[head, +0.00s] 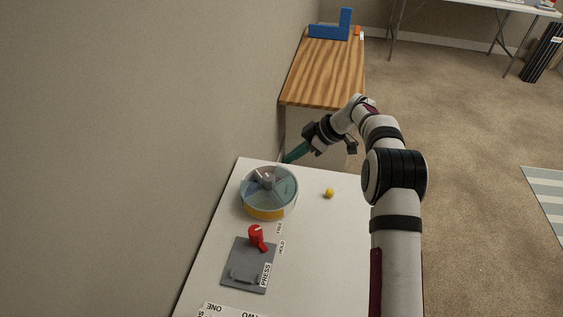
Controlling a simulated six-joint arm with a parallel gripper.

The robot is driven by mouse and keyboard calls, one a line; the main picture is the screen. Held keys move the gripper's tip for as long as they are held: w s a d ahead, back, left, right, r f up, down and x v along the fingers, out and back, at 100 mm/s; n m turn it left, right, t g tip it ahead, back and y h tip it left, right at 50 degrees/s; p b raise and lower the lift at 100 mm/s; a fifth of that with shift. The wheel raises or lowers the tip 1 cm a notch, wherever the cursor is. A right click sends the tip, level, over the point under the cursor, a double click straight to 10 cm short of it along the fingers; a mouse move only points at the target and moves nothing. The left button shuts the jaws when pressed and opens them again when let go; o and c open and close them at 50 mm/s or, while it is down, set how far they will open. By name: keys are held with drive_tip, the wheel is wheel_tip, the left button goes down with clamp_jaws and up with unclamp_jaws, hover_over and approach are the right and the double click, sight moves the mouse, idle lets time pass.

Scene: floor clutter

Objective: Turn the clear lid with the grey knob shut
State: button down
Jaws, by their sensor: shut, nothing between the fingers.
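The clear lid (283,184) sits on top of a round container (265,213) with a yellow lower band, near the back left of the white table. The grey knob (267,180) stands at the middle of the lid. Coloured sections show through the lid; I cannot tell how far it is turned. My gripper (288,158) is shut, with teal fingers pointing down and left. It is just behind and to the right of the container, apart from the knob. I cannot tell its exact height above the table.
A small yellow ball (329,193) lies right of the container. In front is a grey plate (243,279) with a red handle (257,237) and labels. A wall runs along the left. A wooden table (325,75) with a blue object (332,28) stands behind.

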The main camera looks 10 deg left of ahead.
sight(278, 175)
drive_tip(key=x, duration=0.8)
drive_tip(key=shift+a+f, duration=0.25)
drive_tip(key=shift+a, duration=0.05)
drive_tip(key=shift+d+m+t, duration=0.3)
drive_tip(key=shift+m+t, duration=0.3)
drive_tip(key=shift+m, duration=0.2)
drive_tip(key=m+t, duration=0.1)
drive_tip(key=d+m+t, duration=0.1)
drive_tip(key=m, duration=0.1)
drive_tip(key=shift+s+d+h, duration=0.1)
drive_tip(key=shift+s+h, duration=0.2)
drive_tip(key=shift+s+d, duration=0.15)
drive_tip(key=shift+d, duration=0.15)
drive_tip(key=shift+s+d, duration=0.15)
drive_tip(key=shift+d, duration=0.05)
drive_tip(key=shift+r, duration=0.15)
